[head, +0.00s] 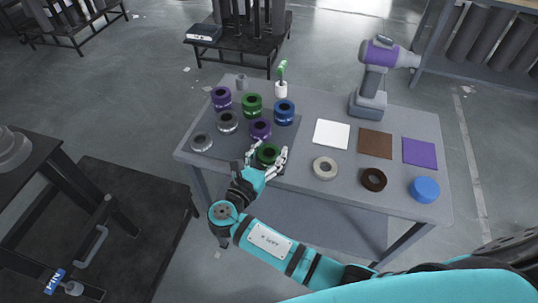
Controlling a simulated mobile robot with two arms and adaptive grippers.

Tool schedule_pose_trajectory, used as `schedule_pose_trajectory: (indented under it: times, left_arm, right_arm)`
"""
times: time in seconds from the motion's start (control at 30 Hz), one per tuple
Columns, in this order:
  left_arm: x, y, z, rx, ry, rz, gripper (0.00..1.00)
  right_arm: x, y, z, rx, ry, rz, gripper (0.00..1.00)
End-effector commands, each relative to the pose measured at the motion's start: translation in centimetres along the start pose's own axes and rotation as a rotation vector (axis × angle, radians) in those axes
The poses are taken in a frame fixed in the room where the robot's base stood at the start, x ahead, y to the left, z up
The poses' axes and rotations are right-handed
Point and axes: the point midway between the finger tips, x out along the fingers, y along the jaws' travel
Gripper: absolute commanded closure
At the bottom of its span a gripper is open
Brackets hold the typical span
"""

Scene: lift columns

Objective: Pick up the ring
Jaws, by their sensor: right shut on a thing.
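My right gripper (260,164) is at the front edge of the grey table, its arm coming in from the lower right. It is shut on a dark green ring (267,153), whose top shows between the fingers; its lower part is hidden. I cannot tell whether this ring touches the table. Other rings stand behind and to the left: a purple ring (260,128), a blue ring (284,112), another green ring (252,104), another purple ring (221,98) and grey ones (227,121). My left gripper is not in view.
The grey table (310,195) also holds a beige ring (325,168), a brown ring (373,180), a blue round piece (424,189), white (331,134), brown (375,144) and purple (420,153) squares, and a purple-grey drill (372,80). A small plant (281,82) stands at the back.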

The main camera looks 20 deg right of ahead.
Motion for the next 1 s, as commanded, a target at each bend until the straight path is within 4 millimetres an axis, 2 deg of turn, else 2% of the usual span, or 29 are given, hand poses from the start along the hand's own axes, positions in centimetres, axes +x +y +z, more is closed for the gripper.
schedule_pose_trajectory:
  times: [0.1,0.37,0.6,0.63,1.0]
  left_arm:
    - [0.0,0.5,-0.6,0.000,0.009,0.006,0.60]
    - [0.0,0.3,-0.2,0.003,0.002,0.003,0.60]
    - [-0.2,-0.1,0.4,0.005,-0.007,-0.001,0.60]
    - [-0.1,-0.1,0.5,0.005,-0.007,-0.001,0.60]
    - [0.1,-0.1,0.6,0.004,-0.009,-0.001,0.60]
  right_arm:
    - [0.0,0.0,0.0,0.001,-0.001,0.000,0.84]
    - [0.0,0.0,0.8,0.003,-0.001,0.000,0.84]
    - [-0.2,0.0,4.0,0.007,-0.001,-0.001,0.84]
    - [-0.9,-0.6,3.5,0.001,0.001,0.000,0.84]
    - [-8.1,-6.8,3.9,0.000,0.004,0.000,0.84]
